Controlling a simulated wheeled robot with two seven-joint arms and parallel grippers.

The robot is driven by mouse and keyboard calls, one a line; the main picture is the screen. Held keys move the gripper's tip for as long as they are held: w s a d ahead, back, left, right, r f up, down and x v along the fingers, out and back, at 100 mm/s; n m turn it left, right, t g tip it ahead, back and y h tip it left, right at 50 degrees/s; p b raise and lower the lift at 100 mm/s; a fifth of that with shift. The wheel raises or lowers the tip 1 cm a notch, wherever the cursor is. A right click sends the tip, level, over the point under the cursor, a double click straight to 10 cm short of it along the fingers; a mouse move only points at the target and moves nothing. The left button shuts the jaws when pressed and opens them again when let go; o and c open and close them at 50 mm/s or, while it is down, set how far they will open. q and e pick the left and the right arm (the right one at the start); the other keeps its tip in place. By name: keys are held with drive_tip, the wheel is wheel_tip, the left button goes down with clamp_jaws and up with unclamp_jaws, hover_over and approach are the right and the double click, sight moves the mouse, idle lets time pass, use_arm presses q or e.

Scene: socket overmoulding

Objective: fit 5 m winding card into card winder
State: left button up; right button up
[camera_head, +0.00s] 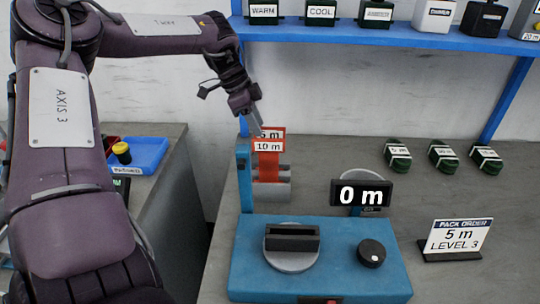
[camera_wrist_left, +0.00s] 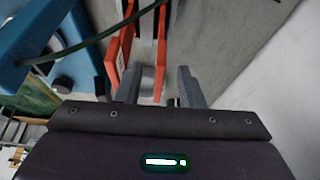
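Orange winding cards stand in a grey holder (camera_head: 268,190) beside the blue card winder (camera_head: 320,285). The labels read 5 m (camera_head: 272,134), partly covered by my gripper, and 10 m (camera_head: 268,146). My left gripper (camera_head: 257,127) is at the top of the 5 m card, fingers pointing down. In the left wrist view the gripper (camera_wrist_left: 160,88) is open, with one orange card (camera_wrist_left: 161,50) between its fingers and gaps showing beside it. Another orange card (camera_wrist_left: 113,55) lies outside them. The winder's black slotted block (camera_head: 292,238) on its round plate is empty. My right gripper is not in view.
A 0 m display (camera_head: 361,193) stands behind the winder, whose black knob (camera_head: 372,253) is at right. A pack order sign (camera_head: 455,238) reads 5 m, level 3. Several dark green labelled bundles (camera_head: 443,155) lie at back right. A blue shelf (camera_head: 400,36) runs above.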

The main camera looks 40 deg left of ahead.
sight(272, 136)
use_arm(q)
drive_tip(key=shift+w+d, duration=0.6)
drive_tip(key=shift+d, duration=0.1)
drive_tip(key=x, duration=0.5)
drive_tip(key=shift+w+d, duration=0.2)
drive_tip(key=shift+c, duration=0.3)
clamp_jaws()
